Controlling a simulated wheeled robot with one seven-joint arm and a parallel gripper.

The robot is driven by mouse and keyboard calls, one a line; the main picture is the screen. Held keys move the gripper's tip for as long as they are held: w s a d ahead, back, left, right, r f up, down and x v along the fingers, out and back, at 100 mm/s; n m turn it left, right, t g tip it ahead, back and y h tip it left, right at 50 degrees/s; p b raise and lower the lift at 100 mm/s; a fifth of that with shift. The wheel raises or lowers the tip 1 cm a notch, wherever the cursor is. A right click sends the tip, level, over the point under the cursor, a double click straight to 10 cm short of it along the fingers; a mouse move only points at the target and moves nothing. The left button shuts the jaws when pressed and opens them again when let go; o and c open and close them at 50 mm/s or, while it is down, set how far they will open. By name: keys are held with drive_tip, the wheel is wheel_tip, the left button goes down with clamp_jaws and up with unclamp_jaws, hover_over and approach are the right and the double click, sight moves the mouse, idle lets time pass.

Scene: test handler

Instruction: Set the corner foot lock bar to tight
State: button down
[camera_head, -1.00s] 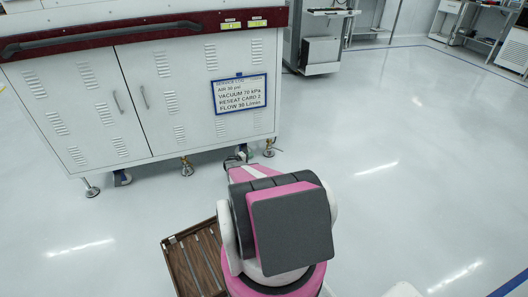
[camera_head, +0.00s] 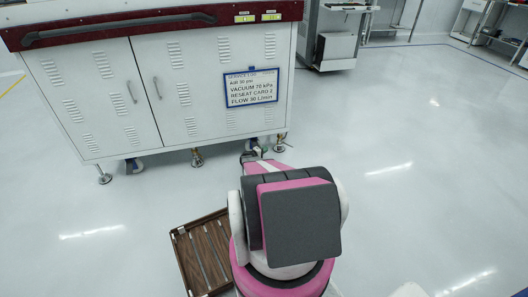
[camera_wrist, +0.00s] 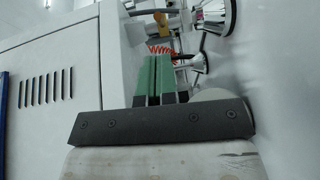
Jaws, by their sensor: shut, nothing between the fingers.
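The white cabinet (camera_head: 95,95) stands on levelling feet. Its right corner foot (camera_head: 280,147) shows just right of my gripper (camera_head: 249,156), which is low by the cabinet's bottom edge and partly hidden by my arm. In the wrist view, my gripper's green fingers (camera_wrist: 153,78) are together and empty. A chrome foot (camera_wrist: 191,63) shows just right of the fingertips, with another chrome foot (camera_wrist: 216,13) above it. I cannot clearly make out the lock bar or its setting. Contact between fingers and foot cannot be told.
A red coiled hose (camera_wrist: 160,48) and a yellowish part (camera_wrist: 160,19) show beyond the fingertips. A brass-topped foot (camera_head: 197,158) and a left foot (camera_head: 104,177) support the cabinet. A brown slotted tray (camera_head: 185,262) lies left of my arm.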

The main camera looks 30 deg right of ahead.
drive_tip(key=x, duration=0.7)
drive_tip(key=shift+d, duration=0.15)
